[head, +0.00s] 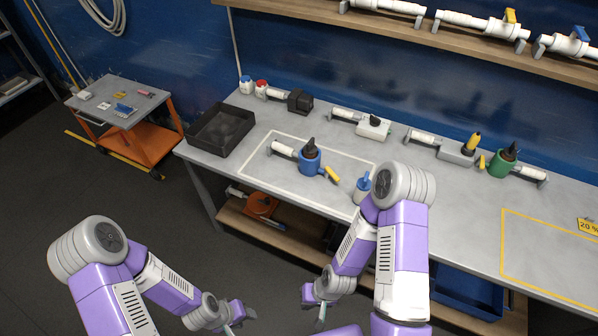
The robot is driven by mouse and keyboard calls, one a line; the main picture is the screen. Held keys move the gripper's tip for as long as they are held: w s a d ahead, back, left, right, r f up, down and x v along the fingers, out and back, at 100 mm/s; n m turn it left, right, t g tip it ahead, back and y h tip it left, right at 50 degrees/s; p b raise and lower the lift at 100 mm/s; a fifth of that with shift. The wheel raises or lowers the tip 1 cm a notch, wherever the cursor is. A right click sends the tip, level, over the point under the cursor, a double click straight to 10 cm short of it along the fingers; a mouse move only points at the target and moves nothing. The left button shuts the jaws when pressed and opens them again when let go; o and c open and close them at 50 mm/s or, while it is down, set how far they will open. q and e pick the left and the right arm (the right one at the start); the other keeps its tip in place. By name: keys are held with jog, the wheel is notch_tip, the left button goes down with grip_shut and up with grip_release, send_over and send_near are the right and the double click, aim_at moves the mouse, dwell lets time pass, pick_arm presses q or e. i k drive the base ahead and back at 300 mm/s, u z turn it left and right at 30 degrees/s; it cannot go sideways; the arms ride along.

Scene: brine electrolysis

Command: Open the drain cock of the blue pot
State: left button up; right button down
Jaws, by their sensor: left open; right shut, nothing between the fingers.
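The blue pot (310,163) stands on the bench inside a white-outlined area, with a dark knob on top and a white-and-grey pipe piece (284,150) at its left. A yellow lever (332,174) sticks out at its lower right; its exact setting is too small to tell. My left gripper (240,321) is open and empty, low in front of the bench and well short of the pot. My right gripper (314,311) is shut and empty, also low in front of the bench. Neither gripper touches the pot.
A white bottle with a blue top (363,186) stands right of the pot, partly behind my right arm. A green pot (502,164) and valve pieces stand along the back. A black tray (221,130) sits at the left. The yellow-outlined area (550,255) is mostly clear.

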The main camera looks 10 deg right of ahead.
aim_at(328, 169)
jog(key=i, duration=1.1)
jog(key=z, duration=0.8)
